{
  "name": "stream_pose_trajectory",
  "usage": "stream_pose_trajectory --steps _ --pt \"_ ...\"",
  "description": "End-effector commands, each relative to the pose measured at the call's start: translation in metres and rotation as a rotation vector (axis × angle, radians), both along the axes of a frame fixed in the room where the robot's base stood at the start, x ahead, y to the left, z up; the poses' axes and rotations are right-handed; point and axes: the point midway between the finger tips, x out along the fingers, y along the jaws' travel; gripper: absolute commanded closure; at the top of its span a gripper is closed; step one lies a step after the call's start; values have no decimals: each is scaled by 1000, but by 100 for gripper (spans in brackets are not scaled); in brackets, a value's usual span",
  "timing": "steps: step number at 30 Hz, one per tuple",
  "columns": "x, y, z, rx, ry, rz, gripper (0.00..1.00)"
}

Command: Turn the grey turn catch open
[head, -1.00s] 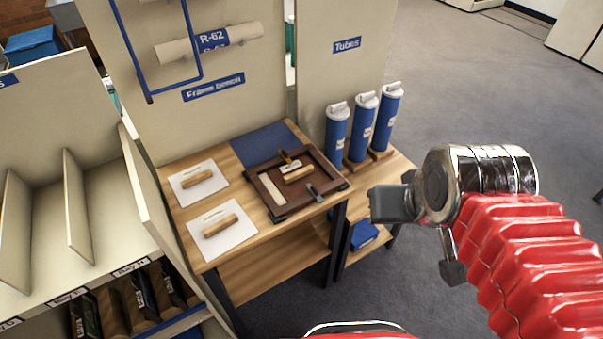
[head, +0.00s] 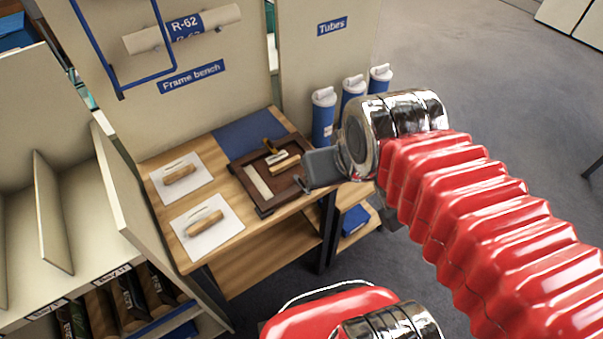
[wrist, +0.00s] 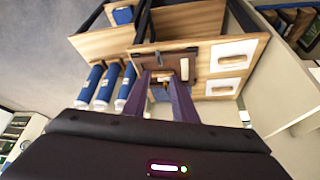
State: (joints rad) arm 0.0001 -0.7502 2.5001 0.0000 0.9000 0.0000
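A dark wooden frame (head: 237,169) lies flat on the frame bench. The grey turn catch (head: 300,185) sits at its near right edge, partly covered by my gripper in the head view.
Several blue tubes (head: 323,118) stand right of the frame, near my arm. Two white sheets with wooden-handled tools (head: 204,224) lie on the bench's left. A blue mat (head: 243,134) lies behind the frame. A divided shelf unit (head: 120,190) stands left of the bench.

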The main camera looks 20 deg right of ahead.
Motion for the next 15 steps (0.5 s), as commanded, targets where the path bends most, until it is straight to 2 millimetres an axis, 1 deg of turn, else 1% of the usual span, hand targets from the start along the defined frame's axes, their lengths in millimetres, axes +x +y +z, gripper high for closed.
stream_pose_trajectory --steps 5,8,11,15 --pt "2 0 1 -2 6 4 75" --pt "8 0 1 -7 24 12 75" --pt "17 5 2 -13 52 27 75" --pt "36 5 0 -27 105 57 75"
